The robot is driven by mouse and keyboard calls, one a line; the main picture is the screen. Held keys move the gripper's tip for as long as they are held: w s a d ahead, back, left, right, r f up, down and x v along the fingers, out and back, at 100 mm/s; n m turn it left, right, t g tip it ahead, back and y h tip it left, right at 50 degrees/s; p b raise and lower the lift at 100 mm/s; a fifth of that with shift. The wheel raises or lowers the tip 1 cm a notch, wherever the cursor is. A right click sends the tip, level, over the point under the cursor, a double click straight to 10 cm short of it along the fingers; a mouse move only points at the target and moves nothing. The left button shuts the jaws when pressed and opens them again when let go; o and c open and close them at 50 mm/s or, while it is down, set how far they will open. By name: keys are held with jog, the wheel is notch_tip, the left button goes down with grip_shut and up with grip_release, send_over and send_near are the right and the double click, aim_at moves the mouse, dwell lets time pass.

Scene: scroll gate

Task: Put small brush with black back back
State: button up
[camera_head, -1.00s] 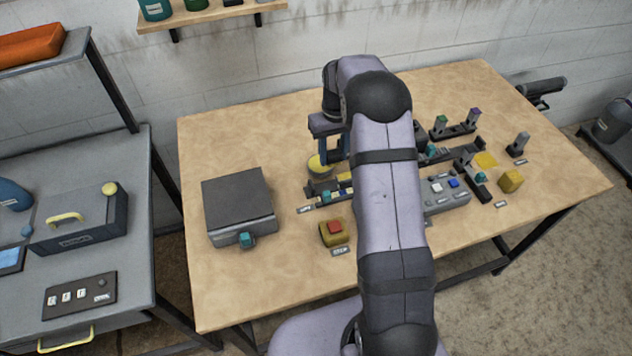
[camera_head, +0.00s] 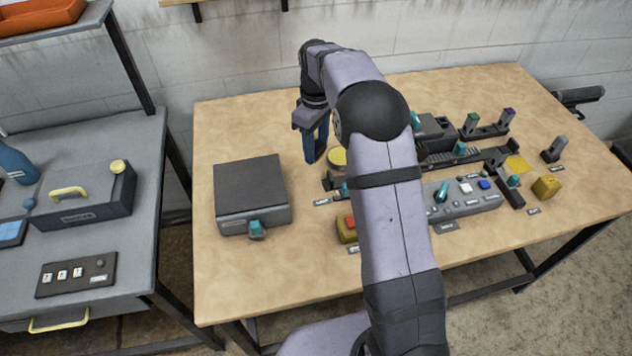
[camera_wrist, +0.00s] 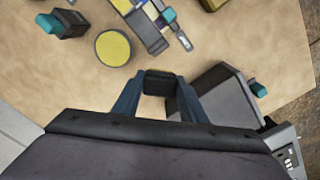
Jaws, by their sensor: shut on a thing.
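My gripper (camera_head: 315,155) is over the wooden table, between the grey box and the yellow disc. In the wrist view its blue fingers (camera_wrist: 158,95) are shut on a small black block-like thing, which I take to be the small brush with black back (camera_wrist: 158,81). Only its dark top shows; its underside is hidden. The yellow disc (camera_head: 338,157) lies to the right of the gripper and also shows in the wrist view (camera_wrist: 113,47). The gripper and brush appear apart from both the disc and the box.
The grey box (camera_head: 249,182) with a dark lid and teal knob stands left of my gripper. Right of my arm are a button panel (camera_head: 462,197), dark rails with teal handles (camera_head: 460,147) and a yellow block (camera_head: 546,187). The table's front left (camera_head: 235,285) is clear.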

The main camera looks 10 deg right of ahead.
jog(key=shift+f, duration=0.1)
jog(key=p, duration=0.3)
send_over(316, 181)
jog(key=shift+s+f, duration=0.1)
jog(key=shift+f, duration=4.8)
jog(key=shift+f, duration=0.1)
jog(key=shift+f, duration=0.15)
jog(key=o, duration=1)
